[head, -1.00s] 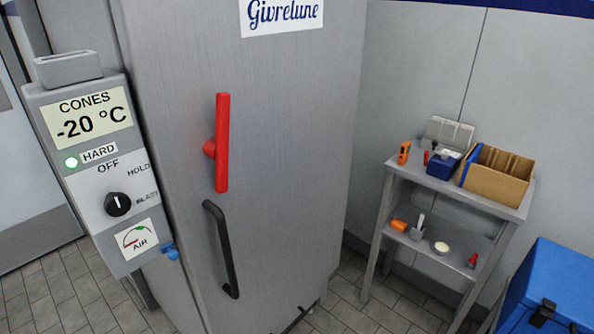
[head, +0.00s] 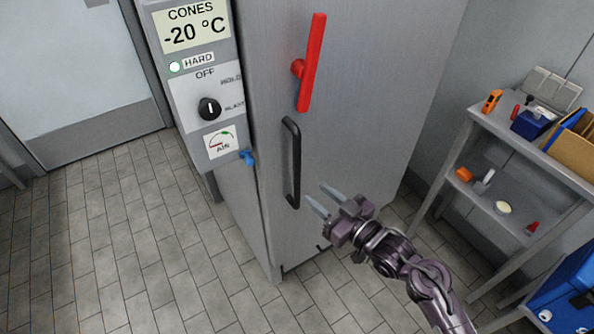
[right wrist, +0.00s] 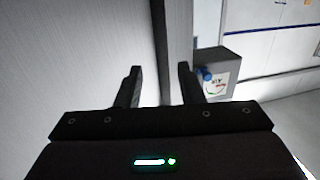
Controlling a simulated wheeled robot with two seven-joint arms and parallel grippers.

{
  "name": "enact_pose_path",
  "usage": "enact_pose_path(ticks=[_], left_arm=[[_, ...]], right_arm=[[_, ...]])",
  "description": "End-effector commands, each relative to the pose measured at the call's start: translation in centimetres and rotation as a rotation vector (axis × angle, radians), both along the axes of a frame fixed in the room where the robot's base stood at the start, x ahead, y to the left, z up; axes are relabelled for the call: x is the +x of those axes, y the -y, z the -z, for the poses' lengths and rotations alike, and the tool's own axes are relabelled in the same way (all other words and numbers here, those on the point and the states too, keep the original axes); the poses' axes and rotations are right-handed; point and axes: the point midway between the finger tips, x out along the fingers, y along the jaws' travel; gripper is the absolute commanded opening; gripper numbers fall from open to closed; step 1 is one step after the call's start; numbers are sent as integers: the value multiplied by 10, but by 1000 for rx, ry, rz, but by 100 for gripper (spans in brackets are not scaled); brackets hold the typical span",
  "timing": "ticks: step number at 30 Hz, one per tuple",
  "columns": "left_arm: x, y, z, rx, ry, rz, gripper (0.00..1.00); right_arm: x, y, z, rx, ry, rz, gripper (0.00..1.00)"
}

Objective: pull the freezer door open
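The freezer door (head: 350,120) is a tall grey metal panel and looks shut. A black bar handle (head: 291,165) stands upright on it, and a red lever (head: 311,62) is mounted above. My right gripper (head: 322,198) is just right of the handle's lower end, with its two fingers apart and nothing between them. In the right wrist view the open fingers (right wrist: 158,82) point along the door, with a dark upright bar beyond and between them. I cannot tell whether they touch anything. My left gripper is in neither current view.
A control box (head: 200,85) with a dial and a blue valve (head: 247,157) is left of the door. A shelf table (head: 540,150) with small tools and boxes stands at right, a blue cooler (head: 565,290) below it. Tiled floor at left is clear.

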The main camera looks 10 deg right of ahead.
Motion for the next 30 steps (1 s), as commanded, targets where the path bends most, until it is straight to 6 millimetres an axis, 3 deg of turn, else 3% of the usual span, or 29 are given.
enact_pose_path(ticks=[3,18,28,30], left_arm=[[0,0,-2,0,0,0,36],[-1,0,-14,0,-1,0,36],[-1,0,-14,0,-2,0,36],[-1,0,-14,0,-2,0,36]], right_arm=[[3,-6,-12,5,22,-11,35],[60,-43,-12,5,20,-9,35],[64,-46,-10,3,19,-9,35],[64,-45,-10,3,19,-9,27]])
